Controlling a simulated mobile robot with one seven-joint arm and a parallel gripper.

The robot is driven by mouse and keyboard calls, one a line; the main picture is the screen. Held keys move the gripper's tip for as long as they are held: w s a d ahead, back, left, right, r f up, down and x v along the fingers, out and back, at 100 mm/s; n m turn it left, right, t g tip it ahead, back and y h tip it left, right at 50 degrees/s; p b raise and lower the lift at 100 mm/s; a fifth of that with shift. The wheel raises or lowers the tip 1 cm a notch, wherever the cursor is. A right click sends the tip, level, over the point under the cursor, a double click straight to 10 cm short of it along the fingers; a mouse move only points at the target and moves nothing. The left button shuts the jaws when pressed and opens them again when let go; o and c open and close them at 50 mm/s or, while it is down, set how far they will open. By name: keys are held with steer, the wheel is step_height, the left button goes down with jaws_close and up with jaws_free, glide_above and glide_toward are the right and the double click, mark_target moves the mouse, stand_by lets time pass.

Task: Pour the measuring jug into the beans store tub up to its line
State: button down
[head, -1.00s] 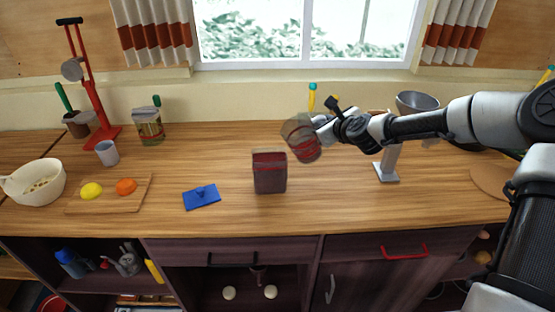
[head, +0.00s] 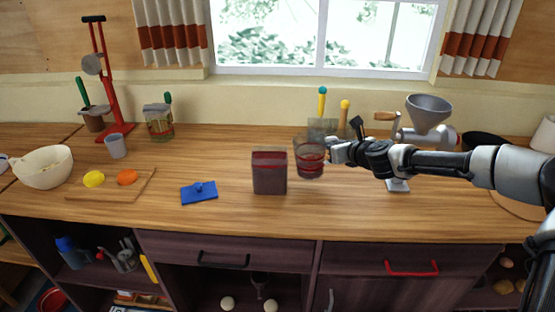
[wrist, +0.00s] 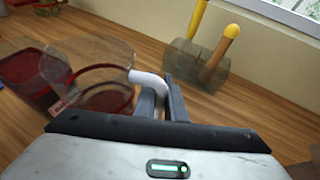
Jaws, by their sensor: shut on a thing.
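The measuring jug (head: 309,158) is clear, with dark red contents low inside. It stands near upright, just right of the beans store tub (head: 270,174). My gripper (head: 335,152) is shut on its white handle (wrist: 149,82), and the jaws (wrist: 163,102) show in the wrist view. The tub is a boxy see-through container on the counter, open on top, with dark red contents visible. Its fill line cannot be made out clearly. In the wrist view the tub (wrist: 28,78) is at the left edge, partly cut off, beside the jug (wrist: 95,55).
A blue lid (head: 199,192) lies left of the tub on the wooden counter (head: 235,215). A cutting board (head: 140,190) with a lemon and an orange is further left. A grinder (head: 428,110) and a utensil holder (head: 322,128) stand behind my arm. The counter's front centre is clear.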

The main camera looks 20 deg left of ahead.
step_height(320, 180, up, 6)
steer(key=p, duration=0.3)
steer(key=shift+r+p, duration=0.2)
steer(key=shift+p, duration=0.2)
steer(key=shift+d, duration=0.15)
